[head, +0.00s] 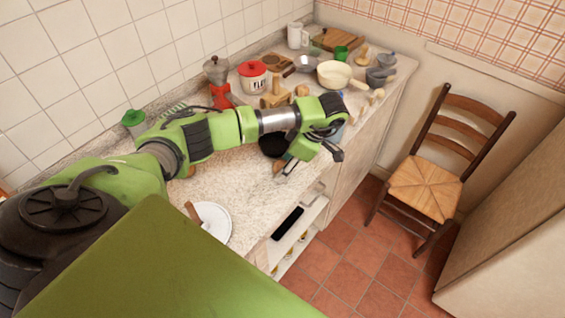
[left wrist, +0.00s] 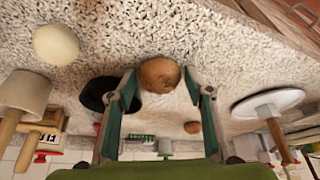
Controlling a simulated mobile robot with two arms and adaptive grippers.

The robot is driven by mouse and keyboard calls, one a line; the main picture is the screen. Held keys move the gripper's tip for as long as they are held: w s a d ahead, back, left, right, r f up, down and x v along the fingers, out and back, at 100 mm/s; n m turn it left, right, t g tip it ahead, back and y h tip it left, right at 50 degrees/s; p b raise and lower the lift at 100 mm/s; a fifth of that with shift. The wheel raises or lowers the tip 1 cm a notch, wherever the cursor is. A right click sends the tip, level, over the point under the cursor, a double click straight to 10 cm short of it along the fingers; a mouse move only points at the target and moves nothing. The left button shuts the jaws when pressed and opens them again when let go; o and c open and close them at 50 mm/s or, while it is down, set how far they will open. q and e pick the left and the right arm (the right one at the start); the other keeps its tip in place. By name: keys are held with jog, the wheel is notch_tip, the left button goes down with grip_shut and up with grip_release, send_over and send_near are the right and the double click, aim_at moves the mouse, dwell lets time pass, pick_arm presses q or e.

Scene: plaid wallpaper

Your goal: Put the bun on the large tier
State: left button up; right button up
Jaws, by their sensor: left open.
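A round brown bun (left wrist: 160,75) lies on the speckled counter. In the left wrist view it sits between the spread fingertips of my left gripper (left wrist: 162,92), with space on both sides. In the head view the left gripper (head: 287,170) is low over the counter's front part, and a small brown part of the bun (head: 277,167) shows beside it. The tier, a round white plate (head: 213,217) with a wooden post, stands nearer to me; in the left wrist view it is at the right (left wrist: 285,98). Only one plate is clearly visible. My right gripper is not in view.
A dark round dish (head: 272,145) is just behind the left gripper. A second brown round item (left wrist: 192,127) and a pale ball (left wrist: 56,44) lie on the counter. Pots, including a red-lidded one (head: 253,77), crowd the back. A chair (head: 435,180) stands right.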

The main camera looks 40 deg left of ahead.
pick_arm(q)
jog(key=c, duration=1)
jog(key=shift+o, duration=0.2)
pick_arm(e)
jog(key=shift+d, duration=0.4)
pick_arm(q)
jog(key=shift+r, duration=0.15)
